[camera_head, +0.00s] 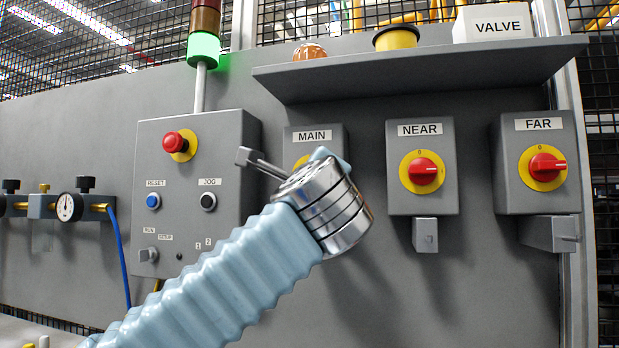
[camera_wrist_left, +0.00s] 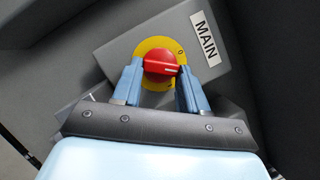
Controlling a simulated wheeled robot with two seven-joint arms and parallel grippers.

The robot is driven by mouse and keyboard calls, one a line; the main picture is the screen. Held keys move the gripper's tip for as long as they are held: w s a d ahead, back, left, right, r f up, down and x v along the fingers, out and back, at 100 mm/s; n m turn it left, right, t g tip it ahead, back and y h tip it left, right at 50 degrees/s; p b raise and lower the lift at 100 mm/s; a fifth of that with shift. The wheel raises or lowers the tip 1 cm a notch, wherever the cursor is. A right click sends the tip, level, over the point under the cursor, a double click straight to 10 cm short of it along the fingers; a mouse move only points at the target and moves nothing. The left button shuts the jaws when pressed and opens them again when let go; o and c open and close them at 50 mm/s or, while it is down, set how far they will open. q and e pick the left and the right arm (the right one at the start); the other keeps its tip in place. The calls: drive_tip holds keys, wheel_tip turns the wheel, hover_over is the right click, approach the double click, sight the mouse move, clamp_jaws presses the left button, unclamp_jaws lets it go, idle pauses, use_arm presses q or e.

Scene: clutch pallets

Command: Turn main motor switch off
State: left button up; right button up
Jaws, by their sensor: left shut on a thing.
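The main switch is a grey box labelled MAIN (camera_head: 314,135) with a yellow disc (camera_head: 303,162), mostly hidden behind my left wrist in the head view. In the left wrist view its red knob (camera_wrist_left: 156,62) sits on the yellow disc (camera_wrist_left: 150,44). The knob's white line points right, somewhat off the 0 mark near the MAIN label (camera_wrist_left: 205,35). My left gripper (camera_wrist_left: 160,68) has its two blue fingers on either side of the knob and is shut on it. In the head view its fingers are mostly hidden. My right gripper is in neither view.
Right of it are the NEAR switch (camera_head: 423,170) and FAR switch (camera_head: 542,167), their white lines pointing right. A control box (camera_head: 220,150) with a red button (camera_head: 175,143) stands left. A shelf (camera_head: 420,70) juts out above. A light tower glows green (camera_head: 203,48).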

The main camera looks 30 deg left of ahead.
use_arm(q)
drive_tip(key=n, duration=0.2)
drive_tip(key=n+g, duration=0.1)
drive_tip(key=n, duration=0.1)
drive_tip(key=shift+d+r+n+g, duration=0.2)
drive_tip(key=shift+n+g, duration=0.1)
drive_tip(key=shift+n, duration=0.1)
drive_tip(key=shift+r+n+g, duration=0.15)
drive_tip(key=shift+n+g, duration=0.45)
drive_tip(key=shift+n, duration=0.8)
drive_tip(key=shift+h, duration=0.3)
drive_tip(key=o, duration=1.1)
drive_tip(key=shift+c, duration=0.2)
drive_tip(key=v, duration=1.3)
drive_tip(key=shift+s+d, duration=0.25)
drive_tip(key=shift+s, duration=0.05)
